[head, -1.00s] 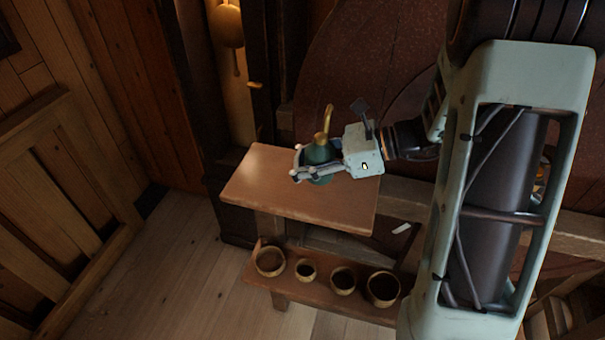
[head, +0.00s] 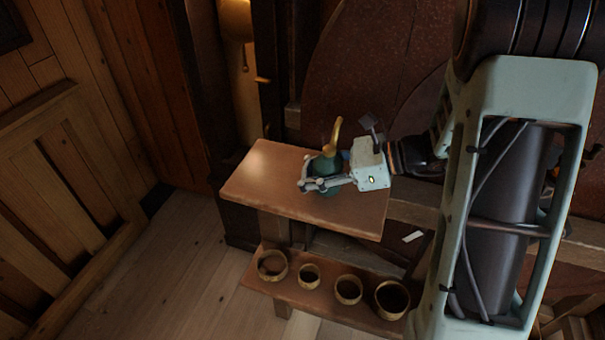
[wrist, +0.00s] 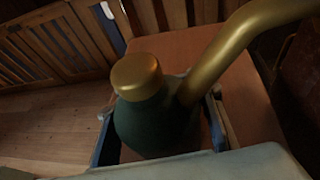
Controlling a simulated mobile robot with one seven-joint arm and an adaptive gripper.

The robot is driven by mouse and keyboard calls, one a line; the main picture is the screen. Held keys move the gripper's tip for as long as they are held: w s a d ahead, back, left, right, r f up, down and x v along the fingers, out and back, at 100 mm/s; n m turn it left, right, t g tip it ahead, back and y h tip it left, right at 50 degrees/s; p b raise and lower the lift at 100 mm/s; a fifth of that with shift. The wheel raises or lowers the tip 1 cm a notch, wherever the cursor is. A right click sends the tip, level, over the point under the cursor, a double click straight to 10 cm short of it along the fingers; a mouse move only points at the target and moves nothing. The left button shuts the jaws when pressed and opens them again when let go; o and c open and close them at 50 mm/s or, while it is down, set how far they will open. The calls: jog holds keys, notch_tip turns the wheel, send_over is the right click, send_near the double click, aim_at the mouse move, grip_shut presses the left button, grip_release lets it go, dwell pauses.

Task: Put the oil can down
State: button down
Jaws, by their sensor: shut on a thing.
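The oil can has a dark green body with a brass cap and a curved brass spout. In the head view the oil can (head: 326,166) is upright over the wooden table (head: 262,176). My gripper (head: 312,185) is shut on its body, with a finger on each side. In the wrist view the oil can (wrist: 155,125) fills the middle, with the spout rising to the upper right. My gripper's fingers (wrist: 160,138) show at either side of the body. The can's base is hidden, so I cannot tell whether it touches the tabletop.
A lower shelf (head: 322,300) holds several brass rings or cups (head: 349,289). The left part of the tabletop is clear. A wooden panelled wall (head: 60,190) stands at the left. A large reddish round panel (head: 345,75) is behind the table.

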aim_at(332, 154)
jog(key=c, duration=1.2)
grip_release()
jog(key=shift+r, duration=0.1)
jog(key=shift+d+r, duration=0.1)
jog(key=shift+d, duration=0.2)
jog(key=v, duration=1.1)
jog(key=shift+s+d+r, duration=0.1)
jog(key=shift+d+r, duration=0.05)
